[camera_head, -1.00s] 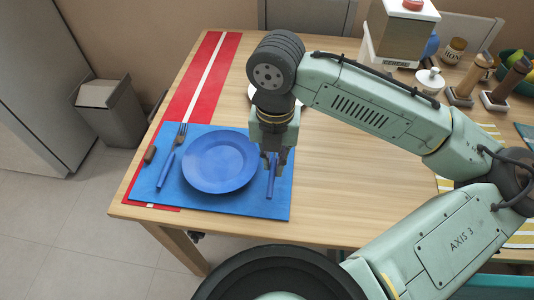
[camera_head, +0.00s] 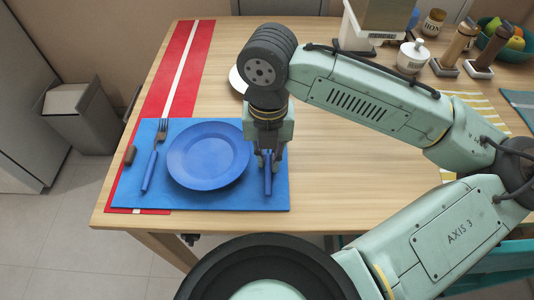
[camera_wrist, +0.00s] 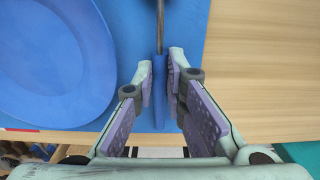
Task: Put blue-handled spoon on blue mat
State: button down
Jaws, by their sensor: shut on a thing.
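The blue-handled spoon (camera_head: 268,184) is over the right part of the blue mat (camera_head: 225,200), right of the blue plate (camera_head: 208,155). In the wrist view its blue handle (camera_wrist: 160,105) and thin metal stem show, but its far end is out of frame. My gripper (camera_head: 267,160) is shut on the handle, with one finger on each side. The wrist view also shows the gripper (camera_wrist: 161,75) from behind, with the mat (camera_wrist: 135,30) beneath. I cannot tell whether the handle touches the mat.
A blue-handled fork (camera_head: 154,155) lies left of the plate, and a small brown object (camera_head: 130,155) is at the mat's left edge. A red and white runner (camera_head: 182,75) extends behind. Jars and shakers stand at the back right. The table's middle is mostly clear.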

aim_at(267, 161)
jog(key=c, duration=1.6)
grip_release()
jog(key=shift+f, duration=0.1)
jog(key=shift+c, duration=0.2)
notch_tip(267, 161, up, 12)
jog(key=shift+r, duration=0.25)
jog(key=shift+a, duration=0.1)
